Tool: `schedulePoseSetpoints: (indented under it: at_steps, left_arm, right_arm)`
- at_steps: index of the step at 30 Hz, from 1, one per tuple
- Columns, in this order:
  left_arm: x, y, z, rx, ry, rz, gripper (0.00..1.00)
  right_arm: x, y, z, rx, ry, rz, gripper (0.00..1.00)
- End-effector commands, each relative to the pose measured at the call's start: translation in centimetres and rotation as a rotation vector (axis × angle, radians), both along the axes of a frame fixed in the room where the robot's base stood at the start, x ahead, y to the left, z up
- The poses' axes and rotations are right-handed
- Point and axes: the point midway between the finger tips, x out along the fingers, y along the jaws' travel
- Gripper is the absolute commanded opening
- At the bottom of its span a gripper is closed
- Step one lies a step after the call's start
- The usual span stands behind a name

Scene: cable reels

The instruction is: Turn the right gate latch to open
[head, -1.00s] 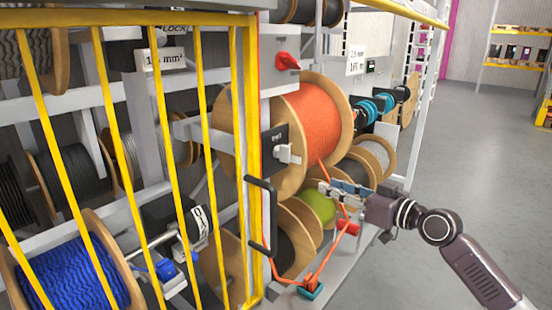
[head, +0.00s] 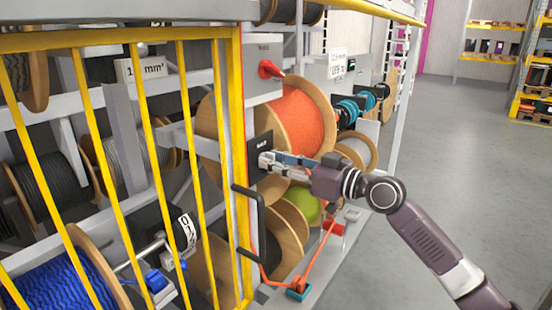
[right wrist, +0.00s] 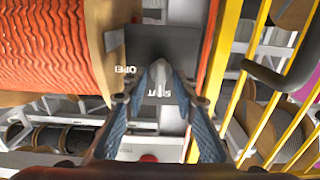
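The gate latch is a dark plate (head: 259,150) with a pale knob, beside the yellow gate's edge post (head: 238,120). In the right wrist view the metal knob (right wrist: 160,72) stands out from the plate, with lettering for OPEN and SHUT around it. My right gripper (head: 270,161) is at the latch and covers most of the knob in the head view. In the right wrist view its two fingers (right wrist: 161,92) are spread on either side of the knob, with gaps visible. Exact fingertip contact is hard to tell. My left gripper is not in view.
An orange cable reel (head: 300,122) stands right behind the latch. A black gate handle (head: 250,220) is below it, and a red rotary switch (head: 269,69) above. Open floor (head: 440,150) lies to the right.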

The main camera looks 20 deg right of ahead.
Motion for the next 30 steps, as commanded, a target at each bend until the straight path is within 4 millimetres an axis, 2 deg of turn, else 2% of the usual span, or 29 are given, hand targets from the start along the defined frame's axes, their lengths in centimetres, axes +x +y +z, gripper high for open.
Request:
schedulePoseSetpoints:
  at_steps: [5, 12, 23, 30]
  left_arm:
    - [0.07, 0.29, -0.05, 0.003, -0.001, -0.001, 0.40]
    - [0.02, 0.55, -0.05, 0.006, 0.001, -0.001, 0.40]
    - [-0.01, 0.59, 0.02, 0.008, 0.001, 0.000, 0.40]
    - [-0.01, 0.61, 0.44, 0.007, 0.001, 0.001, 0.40]
  right_arm:
    - [-0.01, -0.01, -0.04, 0.000, 0.000, 0.000, 0.25]
    - [0.00, -0.01, -0.04, 0.000, 0.000, 0.000, 0.00]
    - [0.00, -0.02, -0.03, 0.016, 0.012, 0.000, 0.00]
    - [0.04, 0.00, 0.03, 0.102, 0.078, 0.000, 0.00]
